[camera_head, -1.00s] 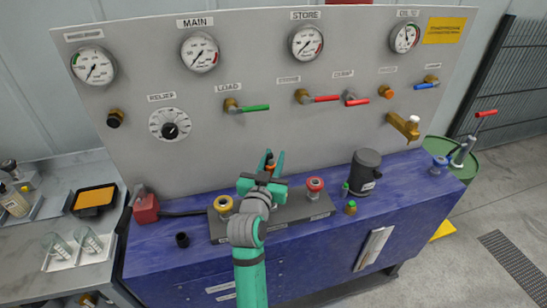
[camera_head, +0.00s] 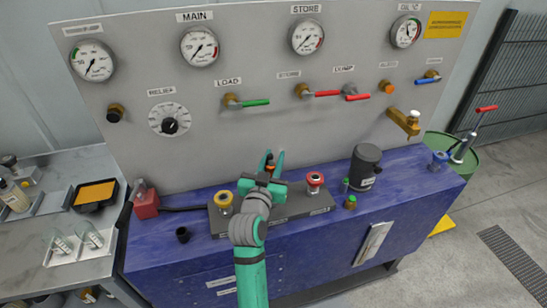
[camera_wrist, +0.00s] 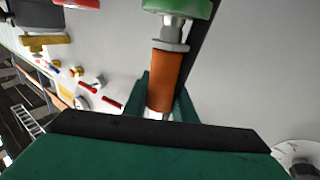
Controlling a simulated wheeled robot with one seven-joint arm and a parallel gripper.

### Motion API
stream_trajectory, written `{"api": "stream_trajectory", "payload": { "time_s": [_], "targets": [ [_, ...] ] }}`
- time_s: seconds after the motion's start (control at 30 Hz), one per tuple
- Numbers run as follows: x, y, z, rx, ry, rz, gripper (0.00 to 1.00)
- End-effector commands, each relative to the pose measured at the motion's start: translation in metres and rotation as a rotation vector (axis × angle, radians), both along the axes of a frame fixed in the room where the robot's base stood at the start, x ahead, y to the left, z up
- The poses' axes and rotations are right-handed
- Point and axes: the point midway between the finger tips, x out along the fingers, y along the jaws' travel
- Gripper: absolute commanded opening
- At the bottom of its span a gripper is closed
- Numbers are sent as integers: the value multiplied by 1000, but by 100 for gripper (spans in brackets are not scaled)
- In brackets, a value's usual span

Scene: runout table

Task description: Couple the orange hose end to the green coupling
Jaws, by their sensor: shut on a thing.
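My gripper (camera_wrist: 162,105) is shut on the orange hose end (camera_wrist: 162,80), with a finger on each side of it. In the head view my gripper (camera_head: 274,162) is over the bench, near the panel, and only a small bit of orange (camera_head: 269,158) shows between the fingers. In the wrist view the hose end has a grey collar and a metal nose. The nose lines up with the green coupling (camera_wrist: 182,6) at the top edge and appears to meet it; I cannot tell whether it is seated. In the head view my arm hides the green coupling.
A yellow coupling (camera_head: 223,202) and a red coupling (camera_head: 315,182) stand on the dark block (camera_head: 290,211) either side of my arm. A dark cylinder (camera_head: 364,168) stands to the right, a red box (camera_head: 145,203) to the left. The gauge panel (camera_head: 270,130) rises behind.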

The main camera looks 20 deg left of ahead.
Motion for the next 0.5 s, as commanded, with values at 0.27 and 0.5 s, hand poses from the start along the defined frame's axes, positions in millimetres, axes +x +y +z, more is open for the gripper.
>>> {"api": "stream_trajectory", "payload": {
  "time_s": [0.27, 0.5],
  "targets": [
    [0, 0, -6, -1, 0, -1, 0],
    [0, 0, -11, -2, -1, 0, 0]
  ]
}}
